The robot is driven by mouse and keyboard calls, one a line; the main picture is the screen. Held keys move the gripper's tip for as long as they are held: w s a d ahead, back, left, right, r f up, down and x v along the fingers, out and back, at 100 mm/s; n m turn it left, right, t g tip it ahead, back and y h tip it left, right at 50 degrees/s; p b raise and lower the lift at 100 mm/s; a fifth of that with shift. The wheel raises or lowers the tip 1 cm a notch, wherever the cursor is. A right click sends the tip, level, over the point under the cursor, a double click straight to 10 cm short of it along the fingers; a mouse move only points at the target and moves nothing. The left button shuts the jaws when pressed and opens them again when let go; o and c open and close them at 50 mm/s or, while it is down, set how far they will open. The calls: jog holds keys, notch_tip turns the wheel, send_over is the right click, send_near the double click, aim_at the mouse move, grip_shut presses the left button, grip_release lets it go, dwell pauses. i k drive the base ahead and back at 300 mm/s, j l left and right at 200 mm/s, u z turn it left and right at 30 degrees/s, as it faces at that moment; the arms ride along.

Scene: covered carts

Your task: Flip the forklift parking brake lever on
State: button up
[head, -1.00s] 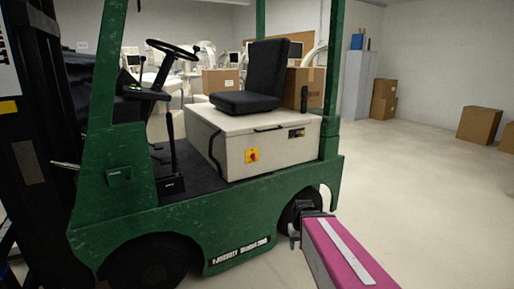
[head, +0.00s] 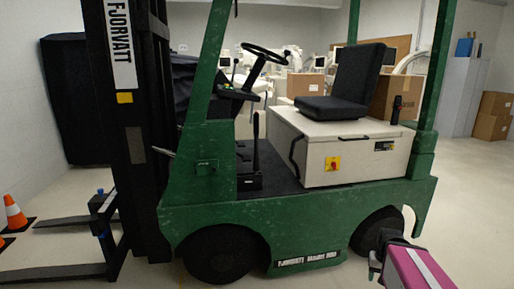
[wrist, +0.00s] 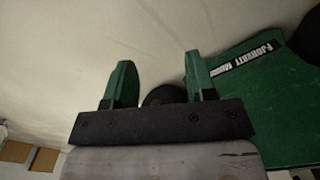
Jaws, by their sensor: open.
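The green forklift (head: 330,215) fills the middle of the head view. A tall black lever (head: 256,135) stands nearly upright from a black base (head: 249,181) on its floor, left of the seat box; I take it for the parking brake lever. My gripper (head: 376,262) is low at the right, near the rear wheel, well away from the lever. In the wrist view my gripper (wrist: 160,75) is open, with nothing between its two fingers. The lever is not visible there; the forklift's green side (wrist: 265,95) with its name plate is at the right.
The steering wheel (head: 264,53) and column are above and behind the lever. The black seat (head: 345,90) sits on a pale box (head: 320,160) to its right. The mast (head: 130,130) and forks (head: 60,272) are at the left, beside orange cones (head: 14,214). Floor at the right is open.

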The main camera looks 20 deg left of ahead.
aim_at(256, 167)
jog(key=i, duration=0.6)
jog(key=i+l+u, duration=0.2)
jog(key=j+u, duration=0.1)
jog(key=u, duration=1.3)
